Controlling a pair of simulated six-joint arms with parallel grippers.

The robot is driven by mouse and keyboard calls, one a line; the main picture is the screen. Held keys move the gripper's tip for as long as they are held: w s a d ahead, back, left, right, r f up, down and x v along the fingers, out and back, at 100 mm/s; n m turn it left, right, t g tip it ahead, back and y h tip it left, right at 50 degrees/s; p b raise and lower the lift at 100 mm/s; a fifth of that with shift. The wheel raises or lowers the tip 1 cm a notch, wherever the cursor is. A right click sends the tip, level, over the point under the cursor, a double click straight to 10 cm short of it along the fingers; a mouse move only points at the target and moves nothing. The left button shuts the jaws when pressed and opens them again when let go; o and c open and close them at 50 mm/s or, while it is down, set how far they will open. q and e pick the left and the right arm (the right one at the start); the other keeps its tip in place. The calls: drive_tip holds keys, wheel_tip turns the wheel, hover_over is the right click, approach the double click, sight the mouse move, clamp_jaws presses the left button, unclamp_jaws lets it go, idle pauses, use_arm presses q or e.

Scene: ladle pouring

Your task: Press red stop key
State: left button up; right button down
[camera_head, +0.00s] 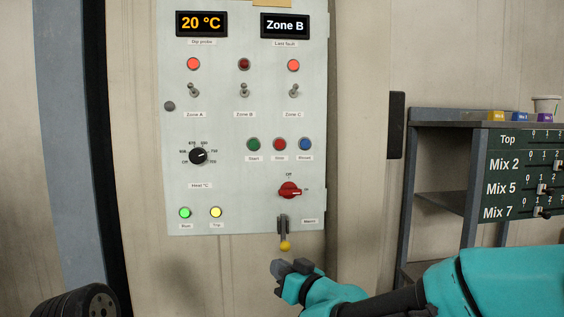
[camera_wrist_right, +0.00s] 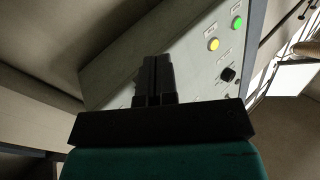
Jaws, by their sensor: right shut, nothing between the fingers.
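The red stop key (camera_head: 279,144) is a round red button on the grey control panel (camera_head: 230,210). It sits between a green button (camera_head: 253,144) and a blue button (camera_head: 305,144). My right gripper (camera_head: 290,267) is shut and empty, below the panel's lower edge and well under the red key. In the right wrist view its shut fingers (camera_wrist_right: 155,75) point toward the panel (camera_wrist_right: 190,62) and hide part of it. The red key cannot be made out there. My left gripper is not in view.
A lever with a yellow knob (camera_head: 285,246) hangs at the panel's lower edge, just above my right gripper. A red rotary switch (camera_head: 290,190) sits above it. Toggle switches, lamps and a black dial (camera_head: 198,156) fill the panel. A shelf with a slider board (camera_head: 525,175) stands right.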

sight(284, 145)
drive_tip(key=s+d+r+n+t+y, duration=0.1)
drive_tip(key=s+r+t, duration=0.1)
drive_tip(key=r, duration=1.2)
drive_tip(key=s+d+r+n+t+y, duration=0.1)
drive_tip(key=s+r+t+y, duration=0.1)
drive_tip(key=r, duration=1.2)
drive_tip(key=shift+s+t, duration=0.7)
drive_tip(key=shift+t, duration=0.5)
drive_tip(key=shift+w, duration=0.15)
drive_tip(key=w, duration=0.8)
drive_tip(key=shift+w+a, duration=0.25)
drive_tip(key=shift+a, duration=0.2)
drive_tip(key=shift+w, duration=0.4)
